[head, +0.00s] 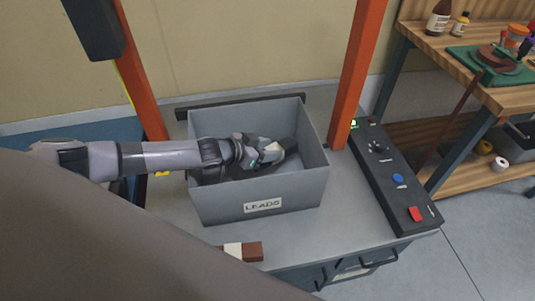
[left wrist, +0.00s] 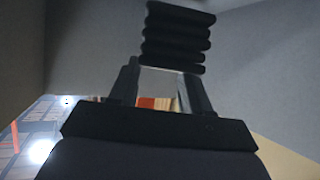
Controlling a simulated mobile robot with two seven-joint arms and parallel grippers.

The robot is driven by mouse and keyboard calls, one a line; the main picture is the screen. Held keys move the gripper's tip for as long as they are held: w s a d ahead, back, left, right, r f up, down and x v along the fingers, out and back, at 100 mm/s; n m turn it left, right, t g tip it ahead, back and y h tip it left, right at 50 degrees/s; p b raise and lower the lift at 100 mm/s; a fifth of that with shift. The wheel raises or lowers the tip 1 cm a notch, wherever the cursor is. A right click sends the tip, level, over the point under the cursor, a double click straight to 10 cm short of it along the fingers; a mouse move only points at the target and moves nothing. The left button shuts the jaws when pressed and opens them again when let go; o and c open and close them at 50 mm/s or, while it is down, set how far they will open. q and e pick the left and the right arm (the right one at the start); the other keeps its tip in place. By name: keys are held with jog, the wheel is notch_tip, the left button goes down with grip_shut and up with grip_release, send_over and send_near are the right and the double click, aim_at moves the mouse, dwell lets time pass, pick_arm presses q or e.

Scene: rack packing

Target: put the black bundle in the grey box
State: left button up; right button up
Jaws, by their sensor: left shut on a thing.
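The grey box (head: 225,205) stands open on the bench and carries a label reading "LEADS". My left arm reaches over its left wall, and my left gripper (head: 283,150) is down inside the box opening. In the left wrist view the black bundle (left wrist: 178,38), a stack of dark ribbed loops, sits at the tips of my left gripper (left wrist: 158,72), which is shut on it. In the head view the bundle is hard to tell from the dark gripper. Grey box walls surround it in the wrist view. My right gripper is not in view.
Orange posts rise behind the box at left and right (head: 357,75). A black control panel (head: 395,180) with a red button lies right of the box. A brown and white block (head: 252,251) lies in front. A wooden shelf bench (head: 420,42) stands at the right.

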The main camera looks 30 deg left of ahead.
pick_arm(q)
jog(key=shift+f, duration=0.95)
jog(key=shift+f+b, duration=0.6)
jog(key=o, duration=1.2)
jog(key=shift+r+p, duration=0.65)
jog(key=p+v, duration=0.1)
jog(key=v, duration=0.6)
jog(key=shift+s+a+r, duration=0.1)
jog(key=shift+s, duration=0.05)
